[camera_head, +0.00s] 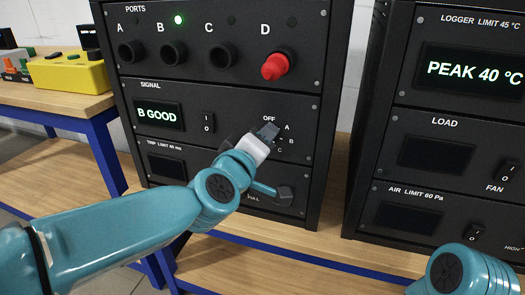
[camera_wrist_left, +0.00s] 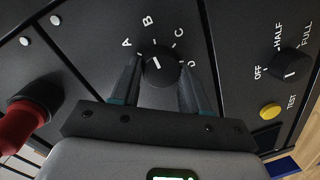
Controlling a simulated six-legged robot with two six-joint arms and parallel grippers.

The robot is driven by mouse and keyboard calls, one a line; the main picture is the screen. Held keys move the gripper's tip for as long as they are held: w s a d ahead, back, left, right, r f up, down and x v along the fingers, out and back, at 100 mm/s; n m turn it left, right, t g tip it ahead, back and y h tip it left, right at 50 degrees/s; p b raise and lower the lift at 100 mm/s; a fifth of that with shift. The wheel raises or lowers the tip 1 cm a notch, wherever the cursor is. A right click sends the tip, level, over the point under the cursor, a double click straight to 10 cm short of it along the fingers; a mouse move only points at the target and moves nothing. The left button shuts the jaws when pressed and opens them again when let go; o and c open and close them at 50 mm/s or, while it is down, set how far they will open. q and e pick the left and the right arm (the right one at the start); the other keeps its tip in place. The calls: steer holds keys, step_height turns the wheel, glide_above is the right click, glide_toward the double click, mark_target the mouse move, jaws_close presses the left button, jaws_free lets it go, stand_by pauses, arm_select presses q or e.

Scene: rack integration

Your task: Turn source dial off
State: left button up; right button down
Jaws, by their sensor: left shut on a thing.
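The source dial (camera_wrist_left: 161,68) is a round black knob with a short white mark on its face. In the left wrist view, letters A, B and C curve around it and another letter is partly covered at its right. In the head view the labels OFF, A, B and C surround it, and my gripper hides most of it. My left gripper (camera_head: 268,131) is at the dial, with its two dark fingers (camera_wrist_left: 160,80) on either side, shut on it. My right gripper is out of view; only a teal part of my right arm shows.
The signal display (camera_head: 159,115) reads B GOOD and a green light (camera_head: 178,20) is lit above port B. A red plug (camera_head: 275,66) sits in port D. Another dial (camera_wrist_left: 292,65) and a yellow test button (camera_wrist_left: 270,111) are nearby. A second rack (camera_head: 445,120) stands at right.

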arm_select(q)
steer(key=shift+f+n+t+h+b, duration=0.2)
steer(key=shift+n+b, duration=1.3)
steer(key=shift+n, duration=1.35)
steer(key=shift+f+n+t+h+b, duration=0.15)
steer(key=shift+n+h+b, duration=0.2)
steer(key=shift+n+b, duration=1.8)
steer(key=shift+f+n+t+h+b, duration=0.2)
steer(key=shift+n+b, duration=0.6)
steer(key=shift+n, duration=2.7)
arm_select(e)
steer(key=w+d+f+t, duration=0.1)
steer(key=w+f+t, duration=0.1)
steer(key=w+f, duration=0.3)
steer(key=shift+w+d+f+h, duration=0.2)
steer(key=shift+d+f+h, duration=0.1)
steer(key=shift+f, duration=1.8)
arm_select(q)
steer(key=shift+r, duration=0.15)
steer(key=o, duration=1.1)
steer(key=shift+c, duration=0.2)
steer(key=shift+a, duration=0.1)
steer(key=p+v, duration=0.1)
steer(key=v, duration=1.5)
steer(key=shift+p, duration=0.3)
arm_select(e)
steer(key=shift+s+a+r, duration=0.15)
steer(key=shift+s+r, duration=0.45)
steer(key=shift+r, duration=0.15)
